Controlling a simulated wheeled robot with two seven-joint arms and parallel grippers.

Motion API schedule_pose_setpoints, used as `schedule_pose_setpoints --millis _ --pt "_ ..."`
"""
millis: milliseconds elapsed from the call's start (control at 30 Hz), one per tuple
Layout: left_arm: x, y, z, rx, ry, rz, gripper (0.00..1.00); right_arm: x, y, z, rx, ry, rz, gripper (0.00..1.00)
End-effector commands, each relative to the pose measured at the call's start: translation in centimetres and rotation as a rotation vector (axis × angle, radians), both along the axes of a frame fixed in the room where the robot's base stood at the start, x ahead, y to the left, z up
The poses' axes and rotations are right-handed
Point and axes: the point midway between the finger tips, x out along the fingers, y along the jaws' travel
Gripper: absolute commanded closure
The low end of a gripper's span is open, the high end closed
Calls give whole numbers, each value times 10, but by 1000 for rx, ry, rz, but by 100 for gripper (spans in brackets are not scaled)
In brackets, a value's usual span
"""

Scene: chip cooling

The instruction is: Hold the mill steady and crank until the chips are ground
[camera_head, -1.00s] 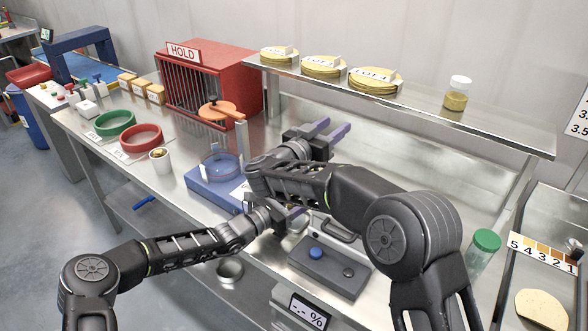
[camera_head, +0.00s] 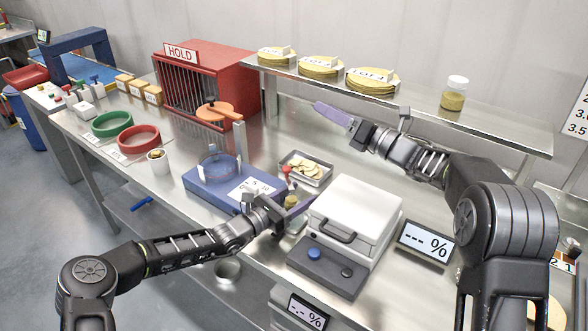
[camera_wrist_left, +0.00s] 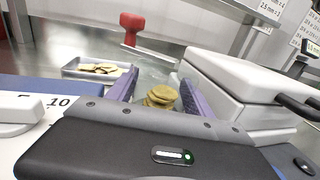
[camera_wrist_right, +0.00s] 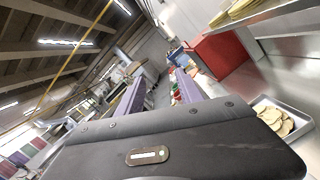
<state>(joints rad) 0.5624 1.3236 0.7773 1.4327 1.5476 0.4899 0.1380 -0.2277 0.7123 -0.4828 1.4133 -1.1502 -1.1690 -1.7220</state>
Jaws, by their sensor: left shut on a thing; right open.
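The mill shows in part at my left gripper (camera_head: 290,207): a red crank knob (camera_head: 286,170) stands above and behind the fingers in the head view. In the left wrist view the red knob (camera_wrist_left: 132,22) is upright beyond the fingers, and a stack of yellow-brown chips (camera_wrist_left: 160,97) sits between the two purple fingers. My left gripper is shut on the mill; its body is mostly hidden by the gripper. My right gripper (camera_head: 345,122) is open and empty, raised near the shelf's front edge, well away from the crank.
A tray of chips (camera_head: 321,178) lies behind the mill. A white lidded unit (camera_head: 358,208) with a percent display (camera_head: 425,243) stands to its right, close to the left gripper. A blue base (camera_head: 205,185) with a clear dish is to its left. A steel shelf (camera_head: 420,112) runs above.

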Motion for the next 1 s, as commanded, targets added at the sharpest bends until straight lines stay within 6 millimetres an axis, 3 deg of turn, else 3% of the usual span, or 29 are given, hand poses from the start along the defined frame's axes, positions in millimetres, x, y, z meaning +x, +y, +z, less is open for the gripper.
schedule_pose_setpoints --millis 200,400,1000 --pt "0 0 -1 0 1 0 96 -32 -5 -89 -483 -35 135 57" --pt "0 0 -1 0 1 0 96 -50 -9 -131 -720 -97 235 57" --pt "0 0 -1 0 1 0 96 -46 -1 -135 -747 -134 240 57"
